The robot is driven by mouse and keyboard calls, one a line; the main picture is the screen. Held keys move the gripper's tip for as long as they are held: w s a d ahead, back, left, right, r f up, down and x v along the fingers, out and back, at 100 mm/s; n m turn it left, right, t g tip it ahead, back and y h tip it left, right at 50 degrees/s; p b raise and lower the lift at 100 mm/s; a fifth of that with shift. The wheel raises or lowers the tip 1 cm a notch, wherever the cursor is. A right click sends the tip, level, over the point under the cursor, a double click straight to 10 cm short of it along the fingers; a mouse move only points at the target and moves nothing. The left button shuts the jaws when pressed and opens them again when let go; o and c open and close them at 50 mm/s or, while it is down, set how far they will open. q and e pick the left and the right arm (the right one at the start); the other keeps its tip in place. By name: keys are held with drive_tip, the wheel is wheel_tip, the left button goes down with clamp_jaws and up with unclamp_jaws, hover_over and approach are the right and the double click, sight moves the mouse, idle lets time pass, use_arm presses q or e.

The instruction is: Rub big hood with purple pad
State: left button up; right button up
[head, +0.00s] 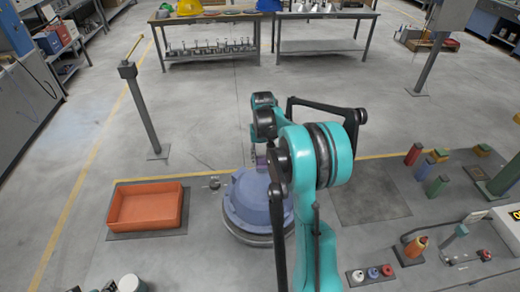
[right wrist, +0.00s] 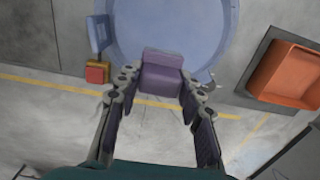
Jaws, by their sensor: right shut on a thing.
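The big hood (head: 250,200) is a blue-violet dome with a grey rim, in the middle of the floor area in the head view, partly hidden by my right arm. In the right wrist view, the hood (right wrist: 200,25) is a large round blue shape at the top. My right gripper (right wrist: 160,82) is shut on the purple pad (right wrist: 162,72), a small block held between its fingertips. The pad overlaps the hood's edge in the right wrist view; I cannot tell whether they touch. My left gripper is in neither view.
An orange tray (head: 147,208) lies left of the hood. A grey post (head: 145,110) stands behind it. Metal tables (head: 210,50) stand at the back. Open floor lies behind the hood.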

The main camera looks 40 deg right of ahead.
drive_tip(key=shift+w+r, duration=0.1)
drive_tip(key=shift+r, duration=0.45)
drive_tip(key=shift+r+p, duration=0.75)
drive_tip(key=shift+r, duration=0.25)
drive_tip(key=shift+f, duration=0.1)
